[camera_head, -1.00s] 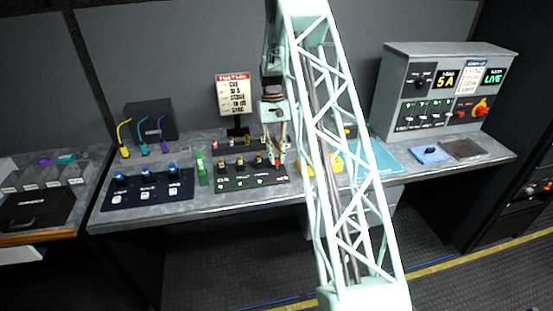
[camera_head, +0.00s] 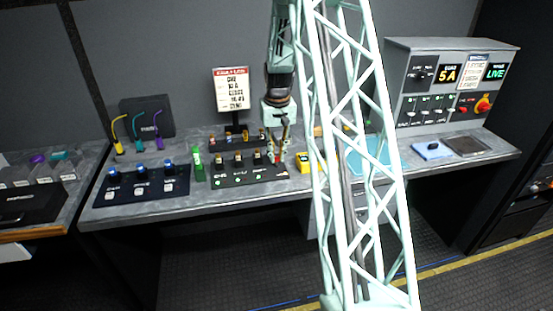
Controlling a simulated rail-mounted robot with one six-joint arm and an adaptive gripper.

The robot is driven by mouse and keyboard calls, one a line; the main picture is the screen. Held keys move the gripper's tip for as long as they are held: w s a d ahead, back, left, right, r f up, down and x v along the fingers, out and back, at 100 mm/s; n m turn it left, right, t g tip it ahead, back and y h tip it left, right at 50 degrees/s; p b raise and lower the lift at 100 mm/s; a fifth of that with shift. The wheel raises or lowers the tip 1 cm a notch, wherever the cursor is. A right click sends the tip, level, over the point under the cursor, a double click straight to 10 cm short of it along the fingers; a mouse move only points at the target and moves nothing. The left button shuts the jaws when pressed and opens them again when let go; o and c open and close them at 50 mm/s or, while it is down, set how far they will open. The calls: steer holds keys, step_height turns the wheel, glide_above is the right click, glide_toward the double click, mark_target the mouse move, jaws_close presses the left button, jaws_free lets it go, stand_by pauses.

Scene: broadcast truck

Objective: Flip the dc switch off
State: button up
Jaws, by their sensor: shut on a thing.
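A low black switch panel (camera_head: 236,180) lies on the grey desk near the middle, with several upright toggles in a row. Its labels are too small to read, so I cannot tell which switch is marked dc. My gripper (camera_head: 278,156) points down at the right end of this row. Its jaws are shut on a switch lever there, mostly hidden by the fingers. Small green lights show on the panel front, and a small reddish spot shows near its right end.
A green object (camera_head: 199,166) and a blue-knobbed black panel (camera_head: 130,191) are left of the switch panel. A yellow object (camera_head: 304,162) is close right of my gripper. A sign (camera_head: 231,90) stands behind. A grey console (camera_head: 450,90) stands right. My lattice arm hides part of the desk.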

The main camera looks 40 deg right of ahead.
steer(key=shift+s+a+f+t+h+b, duration=0.1)
steer(key=shift+s+t+h+b, duration=0.25)
steer(key=shift+b, duration=0.6)
steer(key=shift+s+a+f+t+h+b, duration=0.15)
steer(key=shift+t+b, duration=0.3)
steer(key=shift+b, duration=0.5)
steer(key=shift+r+t+b, duration=0.1)
steer(key=shift+t+b, duration=0.3)
steer(key=shift+b, duration=0.3)
steer(key=o, duration=0.9)
steer(key=shift+c, duration=0.2)
steer(key=shift+s, duration=0.1)
steer(key=v, duration=1.2)
steer(key=shift+a, duration=0.25)
steer(key=shift+a, duration=0.1)
